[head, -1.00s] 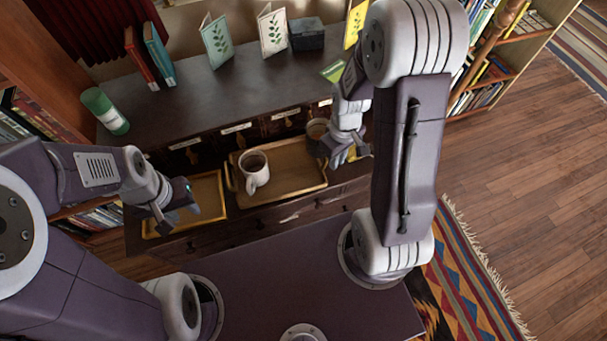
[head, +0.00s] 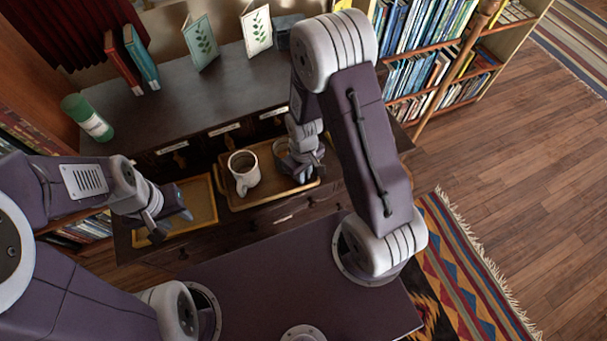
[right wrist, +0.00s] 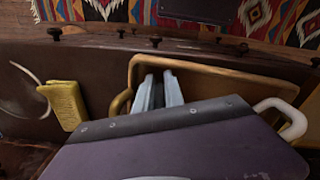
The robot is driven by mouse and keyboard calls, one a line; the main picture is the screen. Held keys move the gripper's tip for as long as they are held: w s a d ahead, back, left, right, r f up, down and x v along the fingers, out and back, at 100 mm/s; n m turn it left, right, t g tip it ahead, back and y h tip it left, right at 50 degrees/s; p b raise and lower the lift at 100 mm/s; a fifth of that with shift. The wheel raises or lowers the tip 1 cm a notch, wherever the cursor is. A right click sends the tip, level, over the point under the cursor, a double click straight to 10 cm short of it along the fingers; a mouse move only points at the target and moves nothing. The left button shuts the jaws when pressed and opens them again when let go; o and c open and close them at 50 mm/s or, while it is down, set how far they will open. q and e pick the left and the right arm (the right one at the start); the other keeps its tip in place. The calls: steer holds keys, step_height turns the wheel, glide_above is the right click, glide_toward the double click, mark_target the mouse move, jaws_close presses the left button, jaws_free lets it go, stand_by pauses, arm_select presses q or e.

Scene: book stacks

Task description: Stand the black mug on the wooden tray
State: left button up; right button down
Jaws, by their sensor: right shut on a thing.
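The black mug (head: 283,147) shows in the head view at the right part of a wooden tray (head: 262,201) with handles. My right gripper (head: 302,174) is shut on it, and the hand partly covers it. I cannot tell whether its base touches the tray. In the right wrist view my right fingers (right wrist: 158,92) are close together over the tray (right wrist: 215,68); the mug is hidden there. My left gripper (head: 178,212) hangs above a second, shallower tray (head: 200,192) at the left. Its fingers are too dark and small to judge.
A white mug (head: 243,172) stands on the left part of the handled tray; its handle (right wrist: 285,112) shows in the right wrist view.

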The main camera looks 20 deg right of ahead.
steer(key=shift+f, duration=0.1)
steer(key=c, duration=1.7)
jaws_free()
